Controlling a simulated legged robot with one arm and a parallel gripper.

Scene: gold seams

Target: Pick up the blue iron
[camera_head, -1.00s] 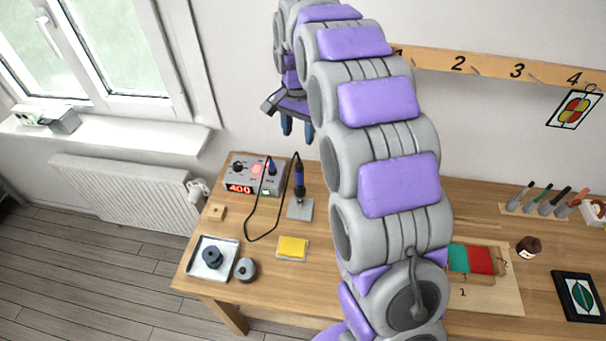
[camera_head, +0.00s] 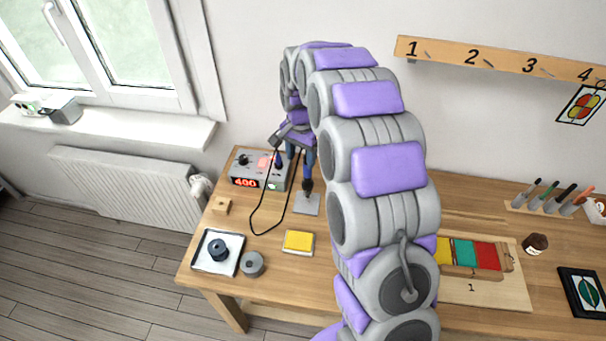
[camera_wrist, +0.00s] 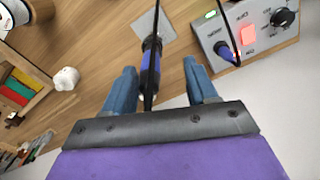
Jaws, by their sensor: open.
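The blue iron (camera_wrist: 150,62) stands upright on a grey metal stand plate (camera_wrist: 143,27), seen from above in the wrist view. A black cable runs over it. In the head view its dark lower part (camera_head: 307,186) shows above the plate, and my gripper hides its upper part. My gripper (camera_wrist: 159,68) is open, with one blue finger on each side of the iron in the wrist view. In the head view my gripper (camera_head: 300,157) hangs over the iron. I cannot tell whether the fingers touch it.
The soldering station (camera_head: 259,169) with a red 400 display stands close to the left. A yellow sponge (camera_head: 298,241), a grey spool (camera_head: 252,264) and a tray (camera_head: 233,266) lie nearer the front. The wall (camera_head: 240,75) is behind.

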